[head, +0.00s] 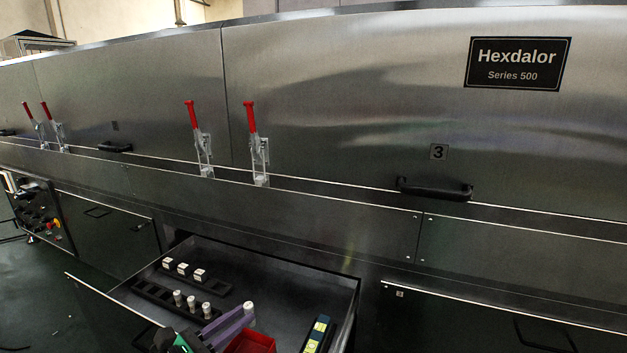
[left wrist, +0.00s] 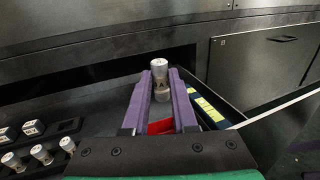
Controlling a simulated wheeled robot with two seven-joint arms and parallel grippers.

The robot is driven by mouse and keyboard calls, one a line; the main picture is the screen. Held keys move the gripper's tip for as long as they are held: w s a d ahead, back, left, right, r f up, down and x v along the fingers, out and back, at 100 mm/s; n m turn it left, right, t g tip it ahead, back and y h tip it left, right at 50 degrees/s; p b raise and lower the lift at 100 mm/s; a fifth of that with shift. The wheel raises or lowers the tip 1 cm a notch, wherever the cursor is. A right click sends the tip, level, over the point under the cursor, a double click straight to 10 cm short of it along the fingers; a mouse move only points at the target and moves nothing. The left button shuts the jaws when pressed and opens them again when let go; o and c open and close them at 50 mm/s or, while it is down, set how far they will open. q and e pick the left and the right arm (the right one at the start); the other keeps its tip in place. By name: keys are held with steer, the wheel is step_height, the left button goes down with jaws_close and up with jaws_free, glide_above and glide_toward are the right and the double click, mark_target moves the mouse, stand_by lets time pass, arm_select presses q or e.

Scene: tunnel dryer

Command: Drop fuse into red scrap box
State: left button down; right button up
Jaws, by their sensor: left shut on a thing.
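A fuse (head: 249,308), pale-capped with a grey body marked A, is held upright between the purple fingertips of my left gripper (head: 243,314). It also shows in the left wrist view (left wrist: 160,75), with one finger on each side. The red scrap box (head: 255,343) sits in the open drawer, at the bottom of the head view. In the left wrist view a strip of the box (left wrist: 160,127) shows between the fingers, below the fuse. The rest of the box is hidden. My right gripper is not in view.
The open drawer (head: 315,285) holds a black rack (head: 160,295) with several upright fuses, white blocks (head: 183,268) in another rack, and a box with yellow-labelled items (head: 318,335) at right. Red-handled clamps (head: 252,130) stand along the dryer's front behind.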

arm_select(q)
steer(key=c, duration=0.6)
jaws_free()
steer(key=shift+s+a, duration=0.1)
steer(key=p+v, duration=0.1)
steer(key=v, duration=1.3)
steer(key=shift+s, duration=0.15)
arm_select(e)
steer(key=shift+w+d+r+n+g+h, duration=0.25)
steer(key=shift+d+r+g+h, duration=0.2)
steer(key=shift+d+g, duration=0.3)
